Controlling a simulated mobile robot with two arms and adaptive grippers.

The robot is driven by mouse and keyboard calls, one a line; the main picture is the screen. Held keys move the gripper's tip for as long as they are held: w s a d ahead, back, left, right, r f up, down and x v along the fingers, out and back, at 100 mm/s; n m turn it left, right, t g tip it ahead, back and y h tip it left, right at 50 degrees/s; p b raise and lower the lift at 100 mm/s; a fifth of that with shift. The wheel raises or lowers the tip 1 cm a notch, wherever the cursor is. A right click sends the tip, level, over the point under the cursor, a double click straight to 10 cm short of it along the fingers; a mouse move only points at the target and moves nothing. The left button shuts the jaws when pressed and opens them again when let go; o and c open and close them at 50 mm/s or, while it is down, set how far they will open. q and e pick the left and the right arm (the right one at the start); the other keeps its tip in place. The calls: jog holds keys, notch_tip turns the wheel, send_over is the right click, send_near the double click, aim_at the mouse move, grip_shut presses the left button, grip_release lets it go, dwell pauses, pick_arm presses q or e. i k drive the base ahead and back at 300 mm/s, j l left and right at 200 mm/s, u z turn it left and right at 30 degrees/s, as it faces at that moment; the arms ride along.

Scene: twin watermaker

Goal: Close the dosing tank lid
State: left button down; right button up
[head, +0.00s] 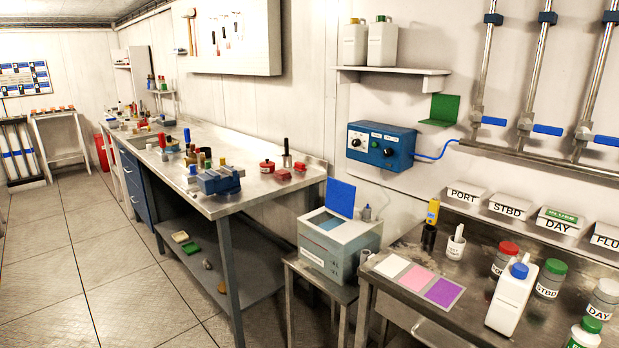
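The dosing tank appears to be the pale grey box (352,262) on a small grey stand in the lower middle of the head view. Its blue lid (341,197) stands raised at the back edge of the top. The opening (325,220) in the top is uncovered and shows a bluish inside. Neither of my grippers is in view.
A long metal workbench (230,207) with a blue vise (219,181) stands left of the tank. A steel table (395,318) with a white jug (512,297) and several labelled jars is at the right. A blue control box (381,146) hangs above. Open floor (60,285) lies left.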

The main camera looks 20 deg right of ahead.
aim_at(339, 195)
jog(key=i+z, duration=0.3)
jog(key=i+j+z, duration=0.3)
jog(key=i, duration=0.2)
jog(key=i+j+z, duration=0.3)
jog(key=i+l, duration=0.1)
jog(key=i, duration=0.05)
